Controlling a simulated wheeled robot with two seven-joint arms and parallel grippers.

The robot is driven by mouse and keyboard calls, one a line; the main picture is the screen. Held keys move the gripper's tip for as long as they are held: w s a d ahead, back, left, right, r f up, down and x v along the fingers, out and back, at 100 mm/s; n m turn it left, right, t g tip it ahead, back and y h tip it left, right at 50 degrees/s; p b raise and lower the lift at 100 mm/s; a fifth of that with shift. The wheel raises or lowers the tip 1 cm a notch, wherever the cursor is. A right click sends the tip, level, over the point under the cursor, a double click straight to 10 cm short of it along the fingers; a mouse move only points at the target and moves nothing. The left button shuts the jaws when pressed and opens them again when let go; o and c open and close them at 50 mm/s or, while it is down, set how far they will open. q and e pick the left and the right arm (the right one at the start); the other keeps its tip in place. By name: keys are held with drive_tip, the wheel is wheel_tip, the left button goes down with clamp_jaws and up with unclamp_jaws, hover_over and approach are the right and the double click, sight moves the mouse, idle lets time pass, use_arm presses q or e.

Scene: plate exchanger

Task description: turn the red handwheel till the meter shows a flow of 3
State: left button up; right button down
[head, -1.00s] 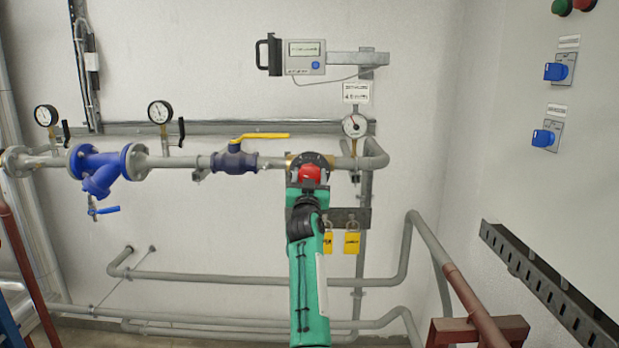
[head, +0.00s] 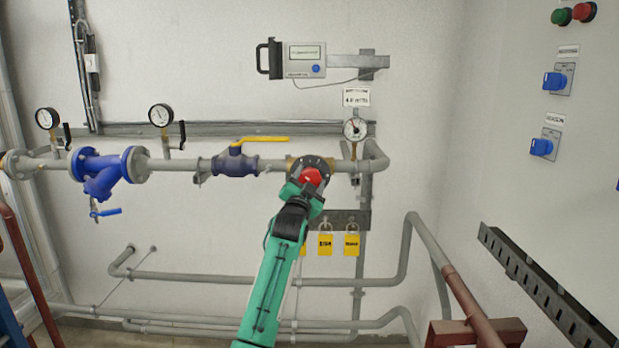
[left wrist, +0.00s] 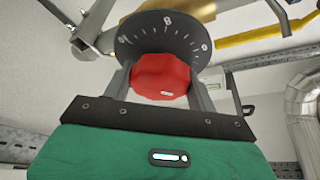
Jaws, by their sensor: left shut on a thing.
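The red handwheel (head: 312,177) sits on the brass valve in the grey pipe, in front of a dark scale disc (head: 325,163). My left gripper (head: 305,186) is shut on the handwheel; its arm comes up from below, tilted. In the left wrist view the two fingers (left wrist: 159,92) stand on either side of the red handwheel (left wrist: 160,77), with the dark numbered disc (left wrist: 165,33) behind it. The meter (head: 304,60) is on the wall above; its display is too small to read. My right gripper is not in view.
A yellow-handled valve (head: 236,161) and a blue strainer (head: 100,168) are on the pipe to the left. A round gauge (head: 355,129) stands just right of the handwheel. Yellow padlocks (head: 351,244) hang below.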

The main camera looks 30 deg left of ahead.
use_arm(q)
drive_tip(key=shift+m+h+p, duration=0.3)
drive_tip(key=shift+m+h, duration=0.1)
drive_tip(key=shift+m, duration=0.4)
drive_tip(key=o, duration=1)
drive_tip(key=b+v, duration=0.4)
drive_tip(key=v, duration=0.9)
drive_tip(key=shift+s+d, duration=0.15)
drive_tip(key=shift+s, duration=0.2)
drive_tip(key=shift+f, duration=0.15)
